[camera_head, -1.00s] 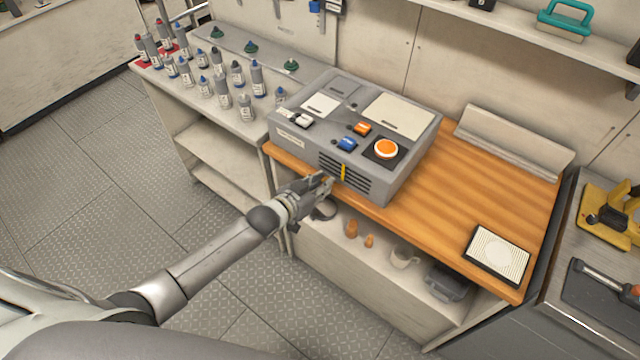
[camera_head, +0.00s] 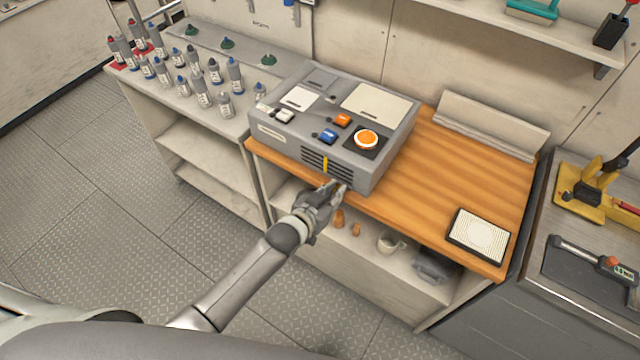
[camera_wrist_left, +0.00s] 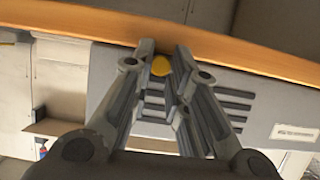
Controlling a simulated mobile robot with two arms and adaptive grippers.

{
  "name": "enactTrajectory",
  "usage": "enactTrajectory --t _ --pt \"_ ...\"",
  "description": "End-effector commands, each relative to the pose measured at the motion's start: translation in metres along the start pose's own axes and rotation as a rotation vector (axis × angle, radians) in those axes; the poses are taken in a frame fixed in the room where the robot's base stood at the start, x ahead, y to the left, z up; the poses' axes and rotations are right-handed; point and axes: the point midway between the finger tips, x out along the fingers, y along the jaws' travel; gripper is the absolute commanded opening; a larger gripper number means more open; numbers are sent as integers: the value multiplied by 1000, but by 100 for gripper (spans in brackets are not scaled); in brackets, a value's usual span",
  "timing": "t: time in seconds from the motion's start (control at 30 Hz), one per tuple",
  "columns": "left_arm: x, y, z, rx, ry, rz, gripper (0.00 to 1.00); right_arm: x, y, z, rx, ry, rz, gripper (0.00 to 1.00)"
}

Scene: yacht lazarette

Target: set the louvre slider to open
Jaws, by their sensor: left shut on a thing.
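A grey control box (camera_head: 390,150) stands on the wooden worktop. Its front has a dark slatted louvre (camera_head: 312,160) with an upright yellow strip (camera_head: 325,164) near the middle. My left gripper (camera_head: 342,187) is at the lower right part of the louvre, just above the worktop's front edge. In the left wrist view, the fingers (camera_wrist_left: 166,52) are shut on a small rounded yellow slider knob (camera_wrist_left: 160,66), with slats showing between and to the right of them. I cannot tell whether the knob and the strip are one piece. My right gripper is not in view.
The box top carries a blue switch (camera_head: 328,136), an orange switch (camera_head: 342,120) and a round orange button (camera_head: 366,139). A ribbed pad (camera_head: 480,236) lies at the worktop's right. A mug (camera_head: 390,243) stands on the shelf below. Several bottles stand at left.

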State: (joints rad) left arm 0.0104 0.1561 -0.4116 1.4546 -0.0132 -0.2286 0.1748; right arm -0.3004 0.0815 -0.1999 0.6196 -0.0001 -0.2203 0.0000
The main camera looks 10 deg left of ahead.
Motion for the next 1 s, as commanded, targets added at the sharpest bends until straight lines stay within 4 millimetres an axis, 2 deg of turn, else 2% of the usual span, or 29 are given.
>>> enactTrajectory --t 0.3,0.33,0.5,0.83,1.0 --pt "0 1 0 0 0 -2 0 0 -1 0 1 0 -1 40" --pt "0 1 0 0 0 -2 17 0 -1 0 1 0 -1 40" --pt "0 1 0 0 0 -2 38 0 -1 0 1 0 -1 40" --pt "-1 1 0 1 0 -2 38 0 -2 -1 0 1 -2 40" --pt "-15 1 0 1 0 -2 38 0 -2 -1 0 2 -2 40"
